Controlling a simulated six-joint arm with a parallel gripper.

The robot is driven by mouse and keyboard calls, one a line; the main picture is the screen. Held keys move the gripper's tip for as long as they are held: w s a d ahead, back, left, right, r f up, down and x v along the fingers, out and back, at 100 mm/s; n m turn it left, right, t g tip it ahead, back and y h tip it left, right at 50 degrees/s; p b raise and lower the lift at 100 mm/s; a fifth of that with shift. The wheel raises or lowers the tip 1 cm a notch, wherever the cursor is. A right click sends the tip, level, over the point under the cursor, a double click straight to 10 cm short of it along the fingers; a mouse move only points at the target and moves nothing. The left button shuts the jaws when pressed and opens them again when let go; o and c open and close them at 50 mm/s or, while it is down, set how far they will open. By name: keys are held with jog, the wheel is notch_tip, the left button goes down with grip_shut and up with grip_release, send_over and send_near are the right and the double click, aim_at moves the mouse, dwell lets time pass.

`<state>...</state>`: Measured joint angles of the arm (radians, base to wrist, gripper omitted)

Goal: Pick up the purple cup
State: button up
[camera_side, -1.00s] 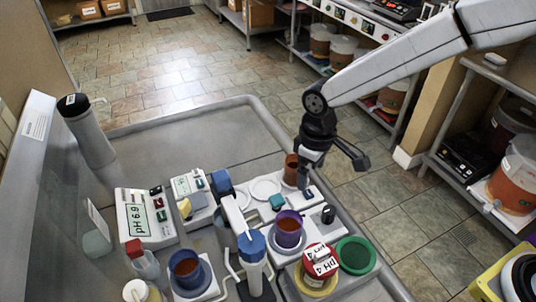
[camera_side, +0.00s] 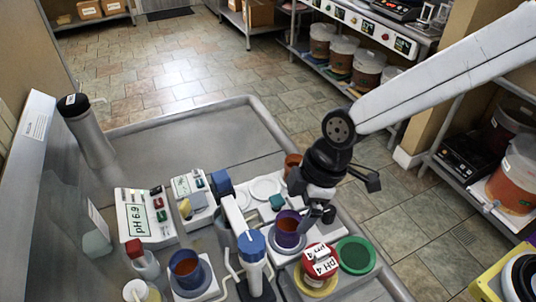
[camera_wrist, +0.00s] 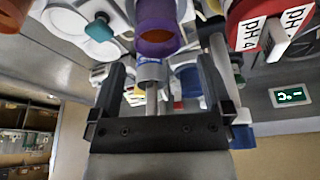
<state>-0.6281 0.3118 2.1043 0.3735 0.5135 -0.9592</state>
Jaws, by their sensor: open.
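The purple cup (camera_side: 288,228) stands upright on a round pad of a white device in the side view and holds an orange-brown liquid. It also shows at the top centre of the wrist view (camera_wrist: 157,25), beyond and between the fingers. My gripper (camera_side: 343,204) is open and empty, just right of the cup. One finger overlaps the cup's right edge in the side view; I cannot tell whether it touches. Both fingers show spread apart in the wrist view (camera_wrist: 165,62).
A red-lidded pH 4 container (camera_side: 319,262) and a green-rimmed cup (camera_side: 356,255) stand close to the right. A blue-topped probe stand (camera_side: 251,246) is just left of the cup. A blue cup (camera_side: 186,268) and a pH meter (camera_side: 147,218) stand further left. The tray's back is clear.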

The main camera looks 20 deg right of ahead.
aim_at(286, 227)
jog(key=shift+x, duration=1.3)
jog(key=shift+x, duration=2.6)
jog(key=shift+w, duration=0.15)
jog(key=shift+c, duration=0.2)
jog(key=c, duration=1.2)
jog(key=shift+r, duration=0.15)
